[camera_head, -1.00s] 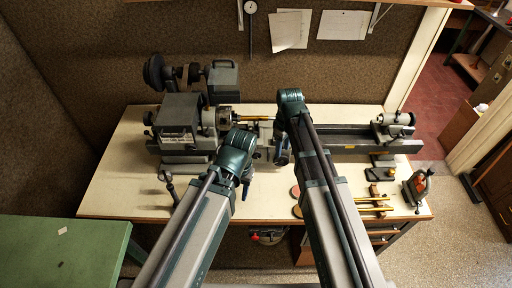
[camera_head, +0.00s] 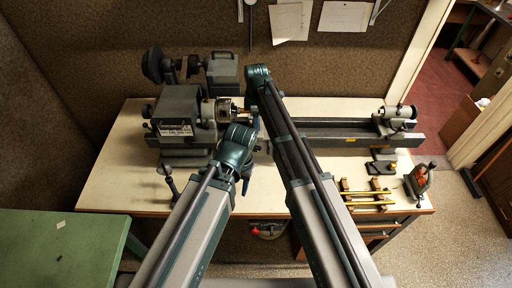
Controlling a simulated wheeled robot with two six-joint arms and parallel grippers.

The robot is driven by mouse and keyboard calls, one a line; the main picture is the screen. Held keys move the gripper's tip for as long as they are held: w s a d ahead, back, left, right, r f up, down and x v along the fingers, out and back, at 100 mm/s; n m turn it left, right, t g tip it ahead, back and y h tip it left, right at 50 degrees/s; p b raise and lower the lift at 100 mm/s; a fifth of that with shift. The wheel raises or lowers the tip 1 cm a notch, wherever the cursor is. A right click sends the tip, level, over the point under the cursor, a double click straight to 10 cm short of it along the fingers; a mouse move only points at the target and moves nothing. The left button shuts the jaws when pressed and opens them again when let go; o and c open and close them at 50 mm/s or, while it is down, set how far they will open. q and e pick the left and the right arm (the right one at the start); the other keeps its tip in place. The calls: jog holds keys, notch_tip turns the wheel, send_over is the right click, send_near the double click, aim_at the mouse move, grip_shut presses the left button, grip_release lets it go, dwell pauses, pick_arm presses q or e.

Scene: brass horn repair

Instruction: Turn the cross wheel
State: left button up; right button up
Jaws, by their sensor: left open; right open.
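A small grey lathe stands along the bench, with its headstock (camera_head: 177,117) at the left and its tailstock (camera_head: 397,117) at the right. I cannot make out the cross wheel; my arms cover the carriage area in the middle of the lathe. My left gripper (camera_head: 246,184) is low in front of the lathe bed, mostly under its own wrist, and is open. My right gripper (camera_head: 256,124) points down beside the chuck (camera_head: 225,110), partly hidden by my arms, and is open. I see nothing held in either one.
Brass rods (camera_head: 366,198) lie on a small rack at the bench's front right, near a dark clamp-like tool (camera_head: 420,180). A small lever post (camera_head: 168,180) stands at the front left. A green table (camera_head: 60,250) is at lower left. The bench top (camera_head: 120,185) is bare at left.

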aim_at(256, 144)
notch_tip(256, 144, down, 12)
jog(key=b, duration=1.1)
jog(key=shift+f, duration=0.15)
grip_shut()
